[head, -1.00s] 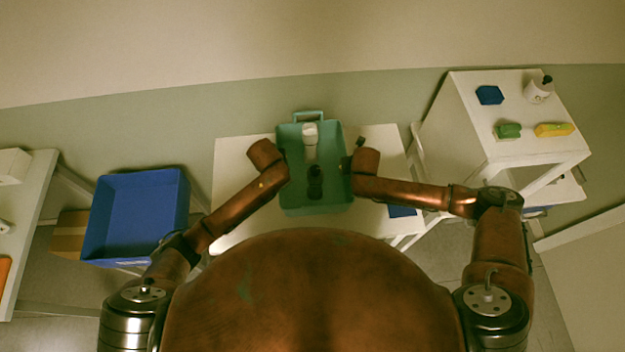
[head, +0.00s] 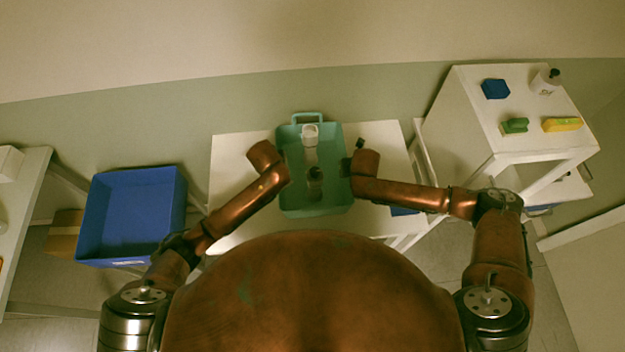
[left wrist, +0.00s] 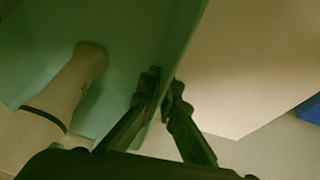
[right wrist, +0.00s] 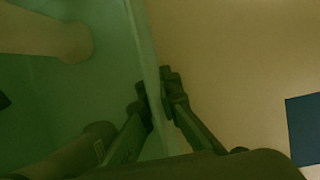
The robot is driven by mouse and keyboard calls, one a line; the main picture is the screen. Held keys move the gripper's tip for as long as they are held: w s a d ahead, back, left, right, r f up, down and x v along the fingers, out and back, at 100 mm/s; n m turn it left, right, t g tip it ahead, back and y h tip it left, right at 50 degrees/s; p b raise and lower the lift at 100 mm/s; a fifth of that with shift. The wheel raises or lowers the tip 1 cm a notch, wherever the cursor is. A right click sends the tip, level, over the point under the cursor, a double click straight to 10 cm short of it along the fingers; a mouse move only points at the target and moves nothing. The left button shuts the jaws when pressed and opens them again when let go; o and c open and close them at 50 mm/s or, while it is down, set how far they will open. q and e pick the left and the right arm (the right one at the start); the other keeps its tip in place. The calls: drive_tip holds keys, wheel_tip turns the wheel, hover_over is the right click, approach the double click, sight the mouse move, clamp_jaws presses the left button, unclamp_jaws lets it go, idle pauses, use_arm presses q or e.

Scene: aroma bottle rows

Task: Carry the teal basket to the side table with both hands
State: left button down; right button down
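The teal basket (head: 334,203) is in the middle of the head view, over a white table (head: 232,165). It holds a white bottle (head: 310,132) and a dark-topped bottle (head: 315,176). My left gripper (left wrist: 163,88) is shut on the basket's left wall, one finger inside and one outside. My right gripper (right wrist: 157,90) pinches the right wall the same way. In the head view both sets of fingers are mostly hidden by my wrists. I cannot tell whether the basket touches the table.
A blue bin (head: 132,215) stands left of the white table. A white stand (head: 480,110) at the right holds a blue block (head: 495,89), a green block (head: 515,126), a yellow block (head: 562,124) and a white container (head: 541,84). Another table (head: 22,190) is at the far left.

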use_arm(q)
drive_tip(key=shift+f+b, duration=0.45)
drive_tip(key=shift+f, duration=0.2)
use_arm(e)
drive_tip(key=shift+f, duration=0.65)
use_arm(q)
drive_tip(key=c, duration=2.6)
unclamp_jaws()
drive_tip(key=shift+f, duration=0.1)
drive_tip(key=shift+c, duration=0.2)
use_arm(e)
drive_tip(key=c, duration=2.6)
unclamp_jaws()
drive_tip(key=shift+f, duration=0.1)
drive_tip(key=shift+c, duration=0.2)
use_arm(q)
drive_tip(key=o, duration=0.5)
use_arm(e)
drive_tip(key=o, duration=0.5)
drive_tip(key=shift+s+r, duration=0.1)
drive_tip(key=shift+r, duration=0.15)
use_arm(q)
drive_tip(key=v, duration=1.2)
use_arm(e)
drive_tip(key=v, duration=1.1)
drive_tip(key=shift+s+d+r, duration=0.1)
drive_tip(key=shift+r, duration=0.2)
